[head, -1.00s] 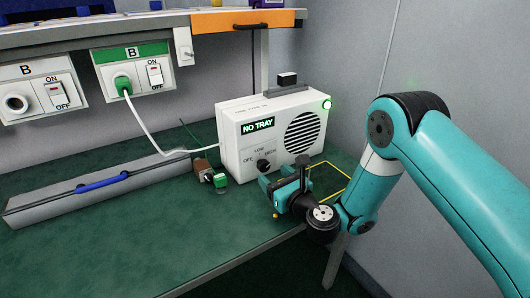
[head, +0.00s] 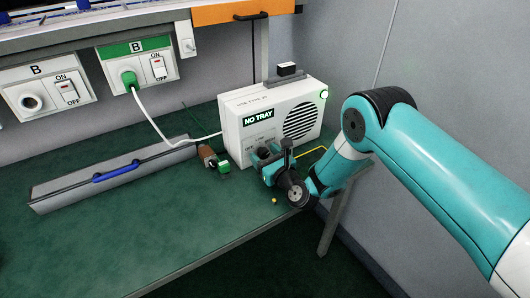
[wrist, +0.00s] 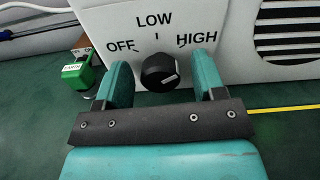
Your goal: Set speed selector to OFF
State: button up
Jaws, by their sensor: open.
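The speed selector is a black round knob (wrist: 158,72) on the front of a white box (head: 240,124), below the printed words OFF, LOW and HIGH. In the wrist view its white pointer mark is on the right side of the knob, angled toward HIGH. My gripper (wrist: 162,78) is open, with one teal finger to the left of the knob and one to the right. Gaps show between the knob and both fingers. In the head view my gripper (head: 269,162) is at the box's lower front and partly hides the knob and its labels.
A green-and-brown plug (head: 213,158) lies left of the knob. The front green tabletop (head: 150,235) is clear.

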jog(key=c, duration=0.9)
